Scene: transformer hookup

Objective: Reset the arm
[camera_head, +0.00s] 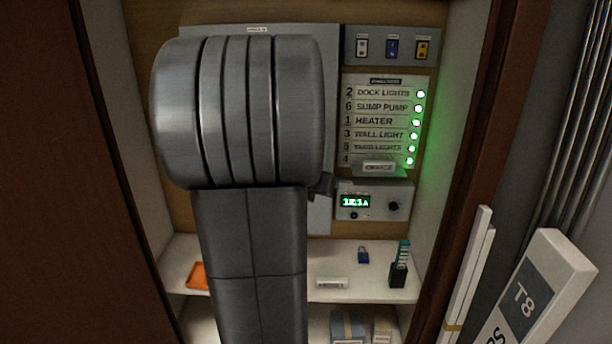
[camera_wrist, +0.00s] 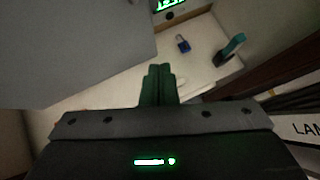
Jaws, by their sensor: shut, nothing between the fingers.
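My arm stands large in the middle of the head view, in front of a grey panel (camera_head: 333,60) inside an open cabinet. My gripper (camera_wrist: 160,70) shows in the wrist view with its dark green fingers together and nothing between them. It is in front of the cabinet and over the white shelf (camera_wrist: 105,92) in that view. In the head view only a small dark part beside the meter box may belong to it; the fingers are hidden by my arm.
A labelled list (camera_head: 380,120) has several lit green lamps. Below it is a meter box (camera_head: 373,201) with a green display. The shelf holds an orange tray (camera_head: 197,276), a blue padlock (camera_head: 363,255) and a dark holder (camera_head: 398,275). A white T8 box (camera_head: 535,290) stands right.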

